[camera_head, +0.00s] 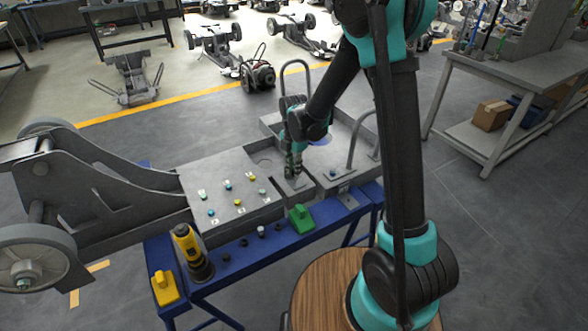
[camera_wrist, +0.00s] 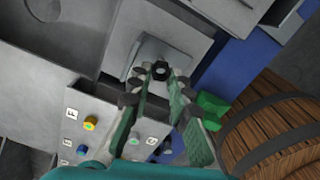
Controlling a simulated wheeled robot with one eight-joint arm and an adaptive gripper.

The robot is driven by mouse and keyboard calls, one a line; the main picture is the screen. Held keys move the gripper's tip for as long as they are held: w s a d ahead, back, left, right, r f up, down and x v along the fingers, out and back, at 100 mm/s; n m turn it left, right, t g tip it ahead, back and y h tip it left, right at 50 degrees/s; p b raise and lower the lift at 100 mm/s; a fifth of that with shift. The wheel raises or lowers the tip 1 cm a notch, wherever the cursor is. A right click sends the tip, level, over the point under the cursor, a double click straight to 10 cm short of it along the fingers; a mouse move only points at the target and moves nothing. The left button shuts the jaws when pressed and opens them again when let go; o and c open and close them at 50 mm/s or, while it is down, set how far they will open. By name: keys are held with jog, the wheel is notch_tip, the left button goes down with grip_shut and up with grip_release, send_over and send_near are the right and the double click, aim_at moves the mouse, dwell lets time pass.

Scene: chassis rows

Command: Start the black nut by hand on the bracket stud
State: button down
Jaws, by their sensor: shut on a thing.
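My gripper (camera_head: 293,172) points down over the grey fixture at the right part of the blue bench. In the wrist view its two green-padded fingers (camera_wrist: 161,77) close on the black nut (camera_wrist: 161,68), a small dark ring at the fingertips. A grey bracket (camera_wrist: 178,53) on a square plate lies directly beyond the nut. The stud is hidden behind the nut and fingertips, so I cannot tell whether the nut touches it. In the head view the nut is too small to make out.
A grey panel (camera_head: 222,180) with coloured fasteners lies left of my gripper. A green block (camera_head: 301,218), a yellow-black tool (camera_head: 190,250) and a yellow block (camera_head: 164,287) sit along the blue bench (camera_head: 270,246). A wooden barrel (camera_head: 318,291) stands in front. Handles rise behind.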

jog(key=shift+f, duration=1.1)
dwell(0.8)
jog(key=m, duration=0.4)
jog(key=shift+m, duration=0.6)
jog(key=m, duration=0.3)
jog(key=shift+w, duration=0.1)
jog(key=shift+m, duration=1.1)
